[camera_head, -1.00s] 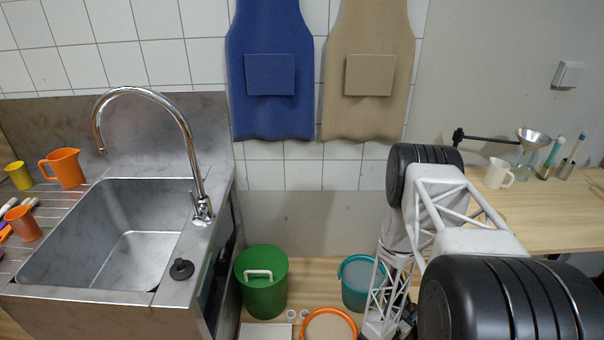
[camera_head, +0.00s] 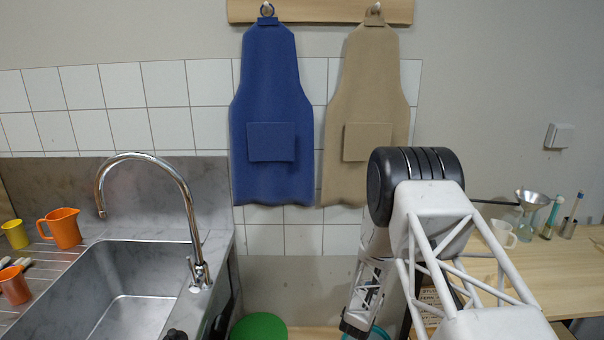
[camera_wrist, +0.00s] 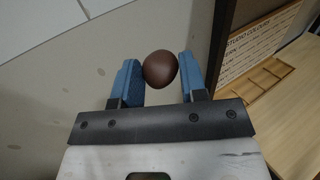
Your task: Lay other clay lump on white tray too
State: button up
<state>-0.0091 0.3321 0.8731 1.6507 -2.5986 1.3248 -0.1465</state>
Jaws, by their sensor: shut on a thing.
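In the wrist view a dark brown, rounded clay lump (camera_wrist: 160,68) sits between the blue fingers of my gripper (camera_wrist: 161,78). My gripper is shut on it and holds it up, with a pale wall behind. The lump looks closer against the left finger; its contact with the right finger is hard to see. The white tray does not show in either current view.
A wooden board with lettering (camera_wrist: 255,45) stands close on the right in the wrist view.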

jog(key=w+a+r+n+t+y, duration=0.1)
jog(key=w+a+r+n+y, duration=0.1)
jog(key=w+a+r, duration=0.5)
notch_tip(320, 180, up, 4)
jog(key=shift+w+a+n+t+y, duration=0.25)
jog(key=shift+a+y, duration=0.35)
jog(key=shift+y, duration=0.3)
jog(key=s+d+f+m+g+h, duration=0.15)
jog(key=s+d+f, duration=0.35)
jog(key=s+f, duration=1.1)
jog(key=s+d+f+m+h, duration=0.15)
jog(key=s+d+f, duration=0.35)
jog(key=s+f, duration=1.05)
jog(key=s+a+f+n, duration=0.1)
jog(key=s+a+f, duration=0.1)
jog(key=s, duration=0.6)
jog(key=s+a+f+n+t+y, duration=0.1)
jog(key=s+a+f, duration=0.1)
jog(key=s, duration=0.7)
jog(key=shift+s+f, duration=0.2)
jog(key=shift+f, duration=0.5)
jog(key=shift+f, duration=0.1)
jog(key=shift+f, duration=2.85)
